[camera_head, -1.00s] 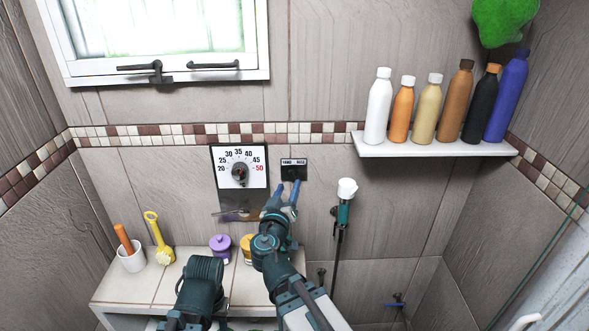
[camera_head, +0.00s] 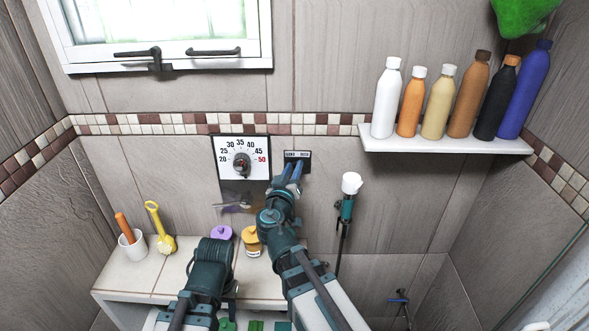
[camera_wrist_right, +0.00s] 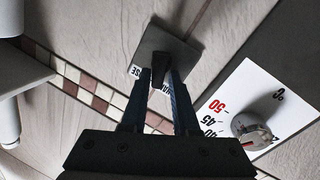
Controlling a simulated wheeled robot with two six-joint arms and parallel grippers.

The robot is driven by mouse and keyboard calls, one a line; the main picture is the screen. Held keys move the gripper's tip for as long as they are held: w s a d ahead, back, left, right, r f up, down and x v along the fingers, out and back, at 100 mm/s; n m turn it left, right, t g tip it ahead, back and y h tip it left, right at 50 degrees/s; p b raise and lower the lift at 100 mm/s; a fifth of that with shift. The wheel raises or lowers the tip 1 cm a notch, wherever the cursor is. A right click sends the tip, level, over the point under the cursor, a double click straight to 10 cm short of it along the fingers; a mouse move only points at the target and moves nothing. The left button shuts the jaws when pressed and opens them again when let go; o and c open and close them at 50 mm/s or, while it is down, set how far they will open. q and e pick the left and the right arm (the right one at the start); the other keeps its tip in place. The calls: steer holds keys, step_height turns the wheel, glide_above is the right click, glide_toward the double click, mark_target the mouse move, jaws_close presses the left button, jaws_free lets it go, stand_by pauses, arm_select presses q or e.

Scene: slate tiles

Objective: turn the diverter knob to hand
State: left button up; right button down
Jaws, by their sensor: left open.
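The diverter is a dark square plate (camera_head: 297,157) on the tiled wall, right of the temperature dial, with a small label strip. In the right wrist view its black knob (camera_wrist_right: 160,66) stands out from the plate. My right gripper (camera_head: 292,172) is at the plate. In the right wrist view its two blue fingers (camera_wrist_right: 164,84) lie on either side of the knob; whether they press on it I cannot tell. Its pointing direction is unclear. My left gripper (camera_head: 233,296) is low in the head view, its fingers mostly hidden by my arm, away from the diverter.
The temperature dial (camera_head: 241,160) is just left of the diverter. The hand shower (camera_head: 347,205) hangs to the right. A shelf (camera_head: 445,146) with several bottles is at upper right. A ledge (camera_head: 135,278) below holds a cup, a yellow brush and jars.

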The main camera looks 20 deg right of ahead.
steer(key=shift+s+d, duration=0.15)
steer(key=shift+d, duration=0.1)
steer(key=n+b, duration=0.1)
steer(key=n, duration=0.2)
steer(key=shift+t, duration=0.4)
steer(key=c, duration=0.9)
jaws_free()
steer(key=shift+h, duration=0.4)
steer(key=shift+o, duration=0.5)
steer(key=shift+s+d, duration=0.1)
steer(key=shift+d, duration=0.1)
steer(key=shift+b, duration=0.3)
steer(key=shift+a, duration=0.1)
